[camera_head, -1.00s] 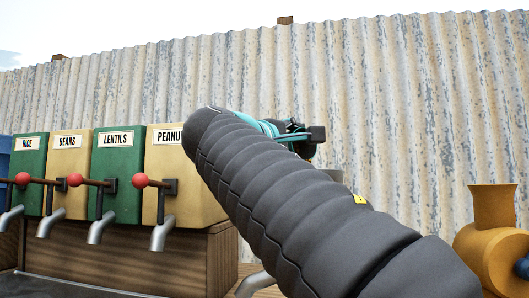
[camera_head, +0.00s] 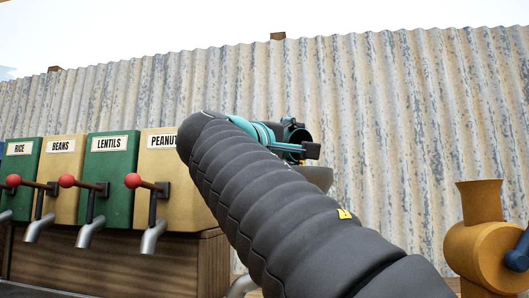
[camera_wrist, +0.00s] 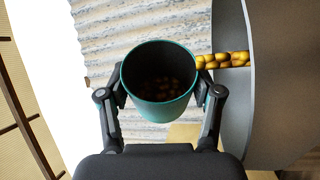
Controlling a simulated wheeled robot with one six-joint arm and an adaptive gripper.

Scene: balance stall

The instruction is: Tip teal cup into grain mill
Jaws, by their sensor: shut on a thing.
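My gripper (camera_wrist: 159,92) is shut on the teal cup (camera_wrist: 160,115), with one finger on each side of it. In the wrist view the cup's open mouth faces the camera and small brown pieces lie in its dark inside. In the head view my gripper (camera_head: 311,149) is at the far end of my dark arm, mostly hidden, and a little of the cup's teal shows there. The grain mill (camera_head: 482,245) is orange-yellow with a flared hopper on top and a blue part at its side. It stands at the right edge, well to the right of my gripper.
A grey pan (camera_wrist: 285,80) with a gold chain (camera_wrist: 225,60) is close to the cup's right in the wrist view. Labelled dispensers (camera_head: 108,180) with red-knobbed levers and spouts stand on a wooden box (camera_head: 150,265) at left. A corrugated wall (camera_head: 400,130) closes the back.

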